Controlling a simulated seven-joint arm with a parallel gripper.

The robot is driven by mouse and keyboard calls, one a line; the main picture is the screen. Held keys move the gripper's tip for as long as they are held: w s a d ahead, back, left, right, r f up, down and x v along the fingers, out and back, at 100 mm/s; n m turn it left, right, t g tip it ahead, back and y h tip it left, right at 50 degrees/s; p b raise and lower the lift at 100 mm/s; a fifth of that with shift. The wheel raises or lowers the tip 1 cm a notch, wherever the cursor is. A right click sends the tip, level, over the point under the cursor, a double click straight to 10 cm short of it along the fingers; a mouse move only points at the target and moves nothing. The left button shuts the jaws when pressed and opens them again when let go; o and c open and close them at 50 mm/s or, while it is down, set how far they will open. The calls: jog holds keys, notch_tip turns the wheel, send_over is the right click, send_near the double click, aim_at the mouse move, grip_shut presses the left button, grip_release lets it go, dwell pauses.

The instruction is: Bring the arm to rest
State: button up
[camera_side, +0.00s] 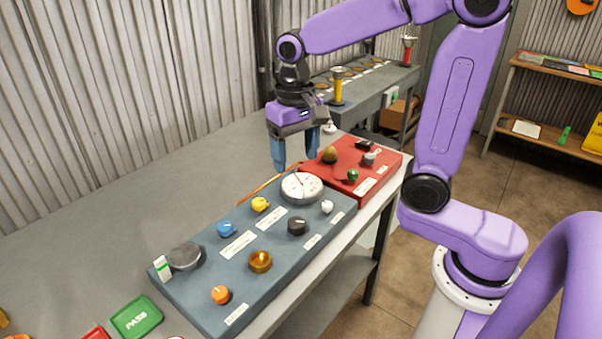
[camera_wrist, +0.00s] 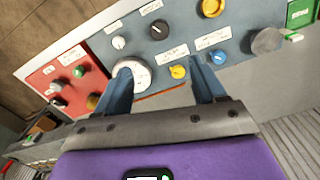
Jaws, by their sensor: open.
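My gripper (camera_side: 291,152) is open and empty, fingers pointing down. In the side view it hangs above the far back edge of the blue-grey panel (camera_side: 200,299), behind the white dial gauge (camera_side: 301,187). In the wrist view my gripper (camera_wrist: 165,90) has its two blue fingers spread. The left finger overlaps the gauge (camera_wrist: 138,76), and the yellow knob (camera_wrist: 178,72) shows between the fingers. I cannot tell how high the fingertips are above the bench. My arm reaches in from the right, bent at the elbow.
A red panel (camera_side: 384,172) with several knobs adjoins the blue-grey panel. An orange rod (camera_side: 258,189) lies behind the gauge. A corrugated wall (camera_side: 90,100) stands behind.

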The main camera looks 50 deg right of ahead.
jog(key=s+d+f+n, duration=0.1)
jog(key=s+f+n, duration=0.1)
jog(key=s+n, duration=0.5)
jog(key=s+f+n, duration=0.3)
jog(key=s+n, duration=0.5)
jog(key=s, duration=0.5)
jog(key=shift+s+d, duration=0.35)
jog(key=shift+d, duration=0.05)
jog(key=shift+r, duration=0.1)
notch_tip(320, 180, up, 4)
jog(key=r+m, duration=0.1)
jog(key=m, duration=0.7)
send_over(296, 221)
notch_tip(296, 221, down, 18)
jog(key=shift+r, duration=0.15)
jog(key=shift+c, duration=0.4)
jog(key=c, duration=1)
